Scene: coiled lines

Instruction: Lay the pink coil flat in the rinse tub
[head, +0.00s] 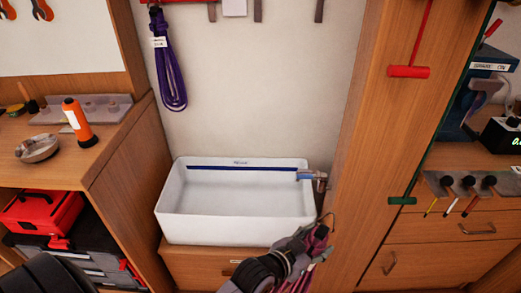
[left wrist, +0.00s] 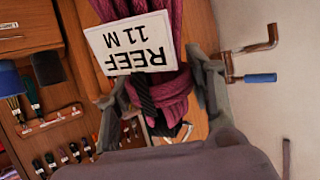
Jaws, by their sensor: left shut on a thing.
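The pink coil (head: 320,238) is at the bottom centre of the head view, beside the wooden pillar and in front of the rinse tub's right end. In the left wrist view the pink coil (left wrist: 172,88) lies between the fingers, with a white tag (left wrist: 131,43) reading "REEF 11 M". My left gripper (head: 304,243) is shut on the coil. A thin hook (head: 329,217) shows just above the coil; I cannot tell whether they touch. The white rinse tub (head: 235,228) looks empty inside. My right gripper is not in view.
A tap (head: 312,177) projects over the tub's right rim. A purple coil (head: 170,75) hangs on the wall above the tub's left end. The wooden pillar (head: 375,110) bounds the right side.

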